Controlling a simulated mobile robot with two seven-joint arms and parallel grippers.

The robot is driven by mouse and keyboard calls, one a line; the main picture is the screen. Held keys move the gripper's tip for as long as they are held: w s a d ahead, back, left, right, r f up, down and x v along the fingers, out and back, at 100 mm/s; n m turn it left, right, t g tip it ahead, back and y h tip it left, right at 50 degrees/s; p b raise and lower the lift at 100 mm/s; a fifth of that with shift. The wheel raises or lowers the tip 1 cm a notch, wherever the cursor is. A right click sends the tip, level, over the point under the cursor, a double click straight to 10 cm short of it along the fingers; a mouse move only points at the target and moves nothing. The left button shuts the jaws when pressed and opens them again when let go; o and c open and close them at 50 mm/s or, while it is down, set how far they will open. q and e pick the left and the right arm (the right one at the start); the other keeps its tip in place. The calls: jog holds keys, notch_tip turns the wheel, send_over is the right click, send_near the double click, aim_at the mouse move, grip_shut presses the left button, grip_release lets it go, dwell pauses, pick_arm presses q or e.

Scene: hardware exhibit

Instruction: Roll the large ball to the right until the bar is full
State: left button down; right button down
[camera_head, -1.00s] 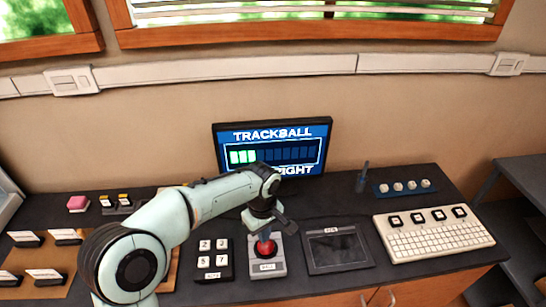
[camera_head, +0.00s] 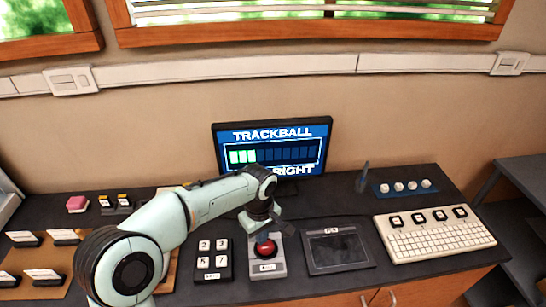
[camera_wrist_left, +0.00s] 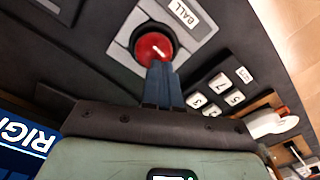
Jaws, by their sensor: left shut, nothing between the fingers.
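A red ball (camera_head: 265,247) sits in a dark ring on a light grey base (camera_head: 267,268) labelled BALL. The monitor (camera_head: 273,147) behind it reads TRACKBALL and RIGHT, with a bar (camera_head: 272,153) filled green only at its left end. My left gripper (camera_head: 262,236) is shut and empty, pointing down at the ball's far side. In the left wrist view the shut blue fingertips (camera_wrist_left: 162,70) reach the edge of the red ball (camera_wrist_left: 153,48); whether they touch it I cannot tell. My right gripper is not in view.
A number keypad (camera_head: 213,260) stands just left of the ball's base, and a dark tablet (camera_head: 337,249) just right. A white keyboard (camera_head: 437,238) lies further right.

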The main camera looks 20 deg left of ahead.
pick_arm(q)
jog(key=shift+f, duration=0.4)
jog(key=shift+w+d+p, duration=0.2)
jog(key=shift+w+d, duration=0.1)
jog(key=shift+d, duration=0.2)
jog(key=shift+w+d+p, duration=0.2)
jog(key=shift+w+d, duration=0.1)
jog(key=shift+d, duration=0.2)
dwell(0.6)
jog(key=shift+r, duration=0.2)
jog(key=shift+r+p, duration=0.55)
jog(key=shift+r, duration=0.05)
jog(key=shift+a, duration=0.1)
jog(key=shift+s+a+b, duration=0.3)
jog(key=shift+s+a, duration=0.3)
jog(key=shift+a, duration=0.3)
jog(key=shift+f+b, duration=0.45)
jog(key=shift+f, duration=0.35)
jog(key=shift+w+d, duration=0.3)
jog(key=shift+d, duration=0.25)
dwell(0.4)
